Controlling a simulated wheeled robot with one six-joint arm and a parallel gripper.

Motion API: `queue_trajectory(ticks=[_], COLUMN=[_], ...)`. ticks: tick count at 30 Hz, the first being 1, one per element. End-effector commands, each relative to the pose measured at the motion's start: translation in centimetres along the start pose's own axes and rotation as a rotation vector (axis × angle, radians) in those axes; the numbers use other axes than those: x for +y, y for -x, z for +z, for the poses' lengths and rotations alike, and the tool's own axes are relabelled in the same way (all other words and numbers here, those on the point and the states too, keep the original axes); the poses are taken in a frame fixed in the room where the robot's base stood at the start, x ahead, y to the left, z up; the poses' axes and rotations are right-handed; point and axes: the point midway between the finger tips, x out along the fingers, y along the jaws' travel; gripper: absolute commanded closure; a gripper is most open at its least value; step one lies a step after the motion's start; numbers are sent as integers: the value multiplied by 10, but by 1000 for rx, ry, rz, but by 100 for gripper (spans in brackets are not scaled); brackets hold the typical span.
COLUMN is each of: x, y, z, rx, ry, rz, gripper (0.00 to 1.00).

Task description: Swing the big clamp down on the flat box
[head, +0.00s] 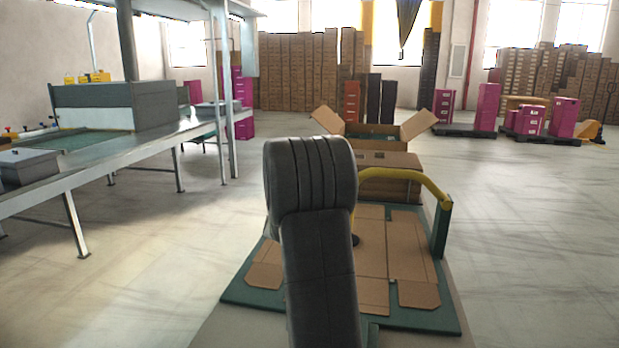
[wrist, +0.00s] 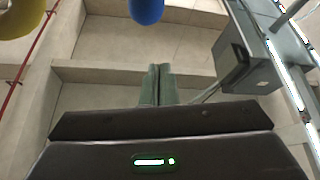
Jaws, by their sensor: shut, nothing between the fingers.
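The flat box (head: 373,262) is an opened-out brown cardboard sheet lying on a green board (head: 418,318) in the head view. The big clamp (head: 415,178) is a yellow bar on a green post (head: 441,228) at the board's right edge. The bar reaches left over the flat box and bends down behind my arm. A small dark part shows at the flat box beside my arm; I cannot tell whether the clamp touches the cardboard. My gripper (wrist: 159,70) is shut and empty in the wrist view, with its fingertips together. It is hidden in the head view.
A long metal bench (head: 120,150) runs along the left. The floor to the right is clear. A blue rounded thing (wrist: 146,9) shows beyond my fingertips.

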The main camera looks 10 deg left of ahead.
Motion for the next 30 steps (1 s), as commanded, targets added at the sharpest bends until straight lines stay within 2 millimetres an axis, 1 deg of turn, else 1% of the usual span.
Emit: queue_trajectory(ticks=[1,6,9,12,15,19,27,30], x=[-1,-2,-1,-2,-2,-2,-2,-2], y=[12,47,63,74,81,84,83,80], z=[1,-1,-2,-3,-3,-4,-4,-4], rx=[-3,1,3,5,5,7,7,7], ry=[1,-1,-1,-1,-1,0,0,-1], rz=[-2,-1,0,0,0,1,1,2], gripper=[100,100,100,100,100,100,100,100])
